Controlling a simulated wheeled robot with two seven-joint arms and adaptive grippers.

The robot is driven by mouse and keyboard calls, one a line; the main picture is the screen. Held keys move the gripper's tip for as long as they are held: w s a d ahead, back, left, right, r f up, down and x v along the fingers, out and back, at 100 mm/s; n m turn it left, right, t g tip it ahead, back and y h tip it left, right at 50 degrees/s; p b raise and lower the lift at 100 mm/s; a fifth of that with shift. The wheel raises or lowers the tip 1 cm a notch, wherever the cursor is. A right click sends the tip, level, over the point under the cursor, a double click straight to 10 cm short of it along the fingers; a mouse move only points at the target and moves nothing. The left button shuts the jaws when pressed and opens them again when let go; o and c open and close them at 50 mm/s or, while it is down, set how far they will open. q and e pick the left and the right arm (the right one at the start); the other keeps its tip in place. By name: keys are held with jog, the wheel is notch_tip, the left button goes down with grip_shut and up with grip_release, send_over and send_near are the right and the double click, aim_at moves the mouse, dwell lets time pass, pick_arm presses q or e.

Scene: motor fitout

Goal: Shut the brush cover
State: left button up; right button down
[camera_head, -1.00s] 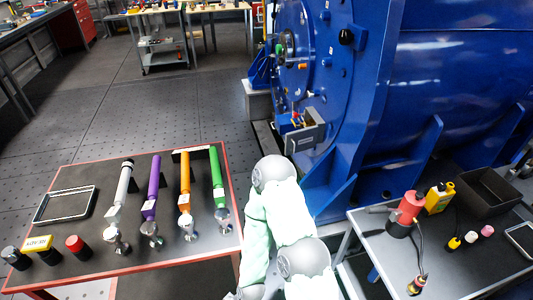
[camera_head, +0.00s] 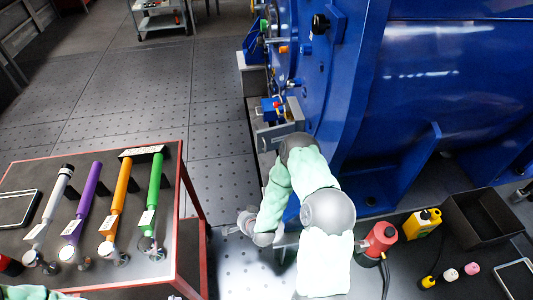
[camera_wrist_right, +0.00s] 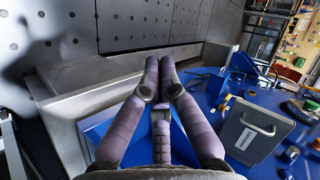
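The brush cover looks to be the grey plate with a bar handle (camera_head: 281,133) on the end of the blue motor (camera_head: 350,90). It stands out from the housing, with small coloured parts beside it. In the right wrist view the plate (camera_wrist_right: 246,134) is at the right, its handle facing up. My right gripper (camera_head: 238,226) is below and left of the plate in the head view, apart from it. In the wrist view its purple fingers (camera_wrist_right: 160,72) lie close together with nothing visible between them; how far they are closed is unclear. My left gripper is out of view.
A red-edged table (camera_head: 190,225) at the left holds several coloured cylindrical tools. A right-hand table (camera_head: 455,283) holds a red tool (camera_head: 379,239), a yellow bottle (camera_head: 421,223) and a black bin (camera_head: 483,205). Open floor lies left of the motor.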

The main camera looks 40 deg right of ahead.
jog(key=w+d+r+m+t+h+p, duration=0.1)
jog(key=d+r+m+t+h, duration=0.2)
jog(key=d+r+m, duration=0.35)
jog(key=m+t+h, duration=0.2)
jog(key=m+h, duration=0.1)
jog(key=h, duration=0.2)
send_near(265, 151)
jog(key=b+x, duration=0.4)
jog(key=x, duration=0.2)
jog(key=shift+s, duration=0.1)
jog(key=shift+w+d, duration=0.35)
jog(key=shift+w, duration=0.15)
jog(key=shift+r, duration=0.1)
jog(key=shift+w+m, duration=0.15)
jog(key=shift+m, duration=0.1)
